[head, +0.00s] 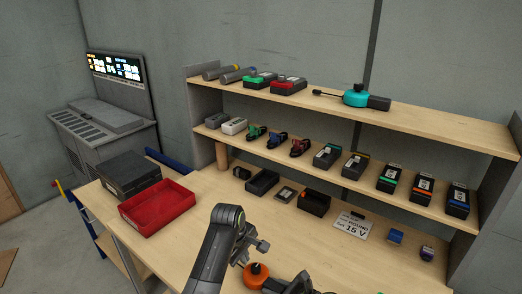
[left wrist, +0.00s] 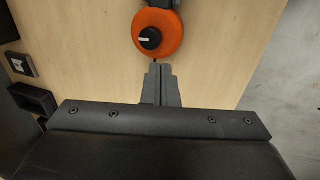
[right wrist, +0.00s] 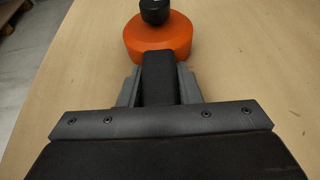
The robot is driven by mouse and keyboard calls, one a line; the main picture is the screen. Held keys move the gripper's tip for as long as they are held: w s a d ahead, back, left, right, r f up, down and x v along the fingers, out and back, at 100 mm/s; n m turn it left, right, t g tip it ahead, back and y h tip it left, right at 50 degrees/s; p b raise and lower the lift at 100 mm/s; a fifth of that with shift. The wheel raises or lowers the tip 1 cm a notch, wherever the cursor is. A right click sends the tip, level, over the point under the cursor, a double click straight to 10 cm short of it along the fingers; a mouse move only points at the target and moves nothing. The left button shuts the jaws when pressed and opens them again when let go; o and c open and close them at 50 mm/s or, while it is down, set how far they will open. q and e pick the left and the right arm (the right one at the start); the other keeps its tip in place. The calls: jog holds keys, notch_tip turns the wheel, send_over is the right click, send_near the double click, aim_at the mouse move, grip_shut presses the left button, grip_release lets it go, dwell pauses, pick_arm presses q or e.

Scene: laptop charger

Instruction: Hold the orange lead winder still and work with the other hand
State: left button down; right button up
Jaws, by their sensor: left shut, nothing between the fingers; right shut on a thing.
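The orange lead winder (head: 257,278) is a round disc with a black knob, at the bottom of the head view on the bench. The right wrist view shows its orange disc (right wrist: 158,44), black knob (right wrist: 154,11) and black handle (right wrist: 158,75). My right gripper (right wrist: 158,82) is shut on that handle; in the head view the right gripper (head: 290,284) is at the bottom edge. My left gripper (head: 262,246) is shut and empty beside the winder. In the left wrist view its closed fingertips (left wrist: 160,68) are just short of the orange disc (left wrist: 172,46), apart from the knob (left wrist: 149,38).
A red tray (head: 157,207) and dark case (head: 130,173) stand at the left of the bench. Black bins (head: 262,182) (head: 314,203), a "15 V" card (head: 352,225) and small blocks (head: 396,236) lie below shelves of chargers (head: 327,156). Bare bench lies around the winder.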

aim_at(256, 269)
pick_arm(q)
jog(key=shift+s+d+f, duration=0.2)
jog(key=shift+d+f, duration=0.2)
jog(key=shift+f, duration=0.6)
jog(key=shift+s+d+f, duration=0.25)
jog(key=shift+d+f, duration=0.1)
jog(key=shift+f, duration=0.65)
jog(key=shift+s+d+f, duration=0.2)
jog(key=shift+d+f, duration=0.2)
jog(key=shift+f, duration=0.6)
jog(key=shift+w, duration=0.25)
jog(key=shift+w+a, duration=0.1)
jog(key=shift+a, duration=0.05)
jog(key=shift+w+a, duration=0.15)
jog(key=shift+a, duration=0.2)
jog(key=shift+w+a, duration=0.2)
jog(key=shift+w, duration=0.05)
jog(key=shift+w+a, duration=0.15)
jog(key=shift+w, duration=0.05)
jog(key=shift+s+a, duration=0.1)
